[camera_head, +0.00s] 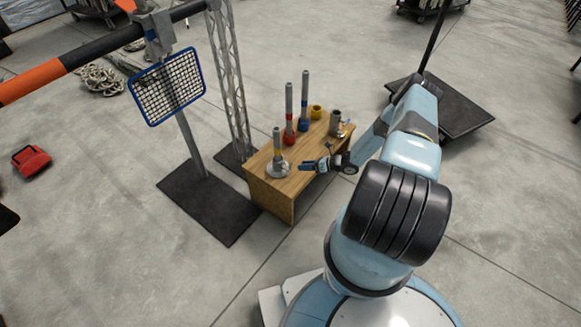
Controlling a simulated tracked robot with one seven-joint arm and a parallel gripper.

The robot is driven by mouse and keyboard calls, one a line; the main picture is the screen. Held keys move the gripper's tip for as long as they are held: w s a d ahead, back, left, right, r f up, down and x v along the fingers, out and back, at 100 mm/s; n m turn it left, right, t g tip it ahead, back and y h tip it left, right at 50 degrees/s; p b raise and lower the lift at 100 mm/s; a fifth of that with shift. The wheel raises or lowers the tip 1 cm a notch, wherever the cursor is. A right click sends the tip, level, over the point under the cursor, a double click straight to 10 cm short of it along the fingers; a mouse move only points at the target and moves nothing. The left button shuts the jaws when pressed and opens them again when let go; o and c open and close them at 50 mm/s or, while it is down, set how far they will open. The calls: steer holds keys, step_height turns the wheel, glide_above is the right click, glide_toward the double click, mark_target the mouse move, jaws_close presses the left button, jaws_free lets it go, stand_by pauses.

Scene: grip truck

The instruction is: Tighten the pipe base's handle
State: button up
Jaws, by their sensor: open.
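A wooden box-like table (272,195) holds several pipe pieces. At its near left end, a round grey pipe base (278,169) carries an upright grey pipe (276,142) with a yellow band. A short grey cylinder (336,121), with what looks like a small side handle (346,129), stands at the far right end. Which of these is the task's base is not clear. My gripper (303,166) is open, just right of the round base near the table's right edge, and appears apart from it. Any handle on that round base is too small to make out.
A blue-framed mesh panel (168,87) and a truss tower (230,85) rise at the left. Floor in front is clear.

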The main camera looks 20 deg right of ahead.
mark_target(290, 166)
steer(key=x, duration=0.7)
steer(key=shift+w+a+f, duration=0.15)
steer(key=shift+w+a, duration=0.05)
steer(key=shift+a, duration=0.1)
jaws_close()
steer(key=shift+d, duration=0.1)
steer(key=m+y, duration=0.3)
steer(key=m, duration=0.1)
steer(key=shift+w+d+f, duration=0.25)
steer(key=shift+f, duration=0.1)
stand_by(0.4)
steer(key=shift+c, duration=1.7)
jaws_free()
steer(key=o, duration=0.3)
